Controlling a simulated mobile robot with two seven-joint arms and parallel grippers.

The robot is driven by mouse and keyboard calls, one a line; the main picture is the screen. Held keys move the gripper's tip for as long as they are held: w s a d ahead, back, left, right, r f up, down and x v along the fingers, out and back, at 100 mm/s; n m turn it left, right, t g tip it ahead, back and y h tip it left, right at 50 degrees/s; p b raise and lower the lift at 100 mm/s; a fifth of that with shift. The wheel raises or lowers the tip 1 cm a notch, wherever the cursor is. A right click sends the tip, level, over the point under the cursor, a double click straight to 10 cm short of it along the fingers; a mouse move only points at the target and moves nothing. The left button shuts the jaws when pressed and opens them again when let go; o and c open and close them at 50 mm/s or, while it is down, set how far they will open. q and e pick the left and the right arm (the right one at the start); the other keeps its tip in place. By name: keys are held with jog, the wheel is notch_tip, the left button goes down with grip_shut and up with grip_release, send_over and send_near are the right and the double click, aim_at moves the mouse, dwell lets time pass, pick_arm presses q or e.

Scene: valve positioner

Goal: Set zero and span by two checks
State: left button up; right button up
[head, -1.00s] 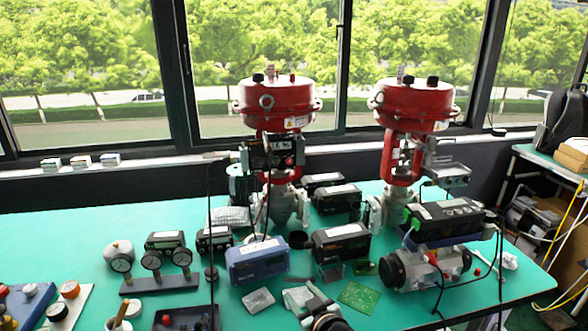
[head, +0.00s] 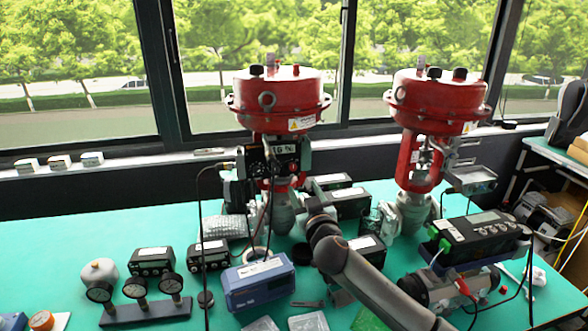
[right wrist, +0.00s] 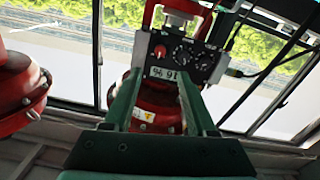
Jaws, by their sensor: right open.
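The valve positioner (head: 284,150) is a dark box with knobs and a lit display reading about 16 %, mounted on the left red-topped valve (head: 280,95). In the right wrist view the positioner (right wrist: 180,55) appears upside down, with a red knob, round dials and the display. My right gripper (right wrist: 160,78) is open, its two green fingers apart and pointing at the positioner's face, with nothing held between them. In the head view my right arm reaches up from the lower right to just in front of the positioner; the fingertips are hard to make out. Contact cannot be told. My left gripper is out of view.
A second red-topped valve (head: 436,100) stands to the right. A blue box (head: 260,283), gauges on a stand (head: 145,312) and a black device (head: 480,235) on a metal body crowd the green table (head: 60,245). Cables hang near the positioner. The table's left rear is clear.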

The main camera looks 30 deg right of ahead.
aim_at(293, 168)
jog(key=x, duration=1)
jog(key=shift+w, duration=0.3)
jog(key=shift+c, duration=0.2)
grip_shut()
jog(key=shift+f, duration=0.1)
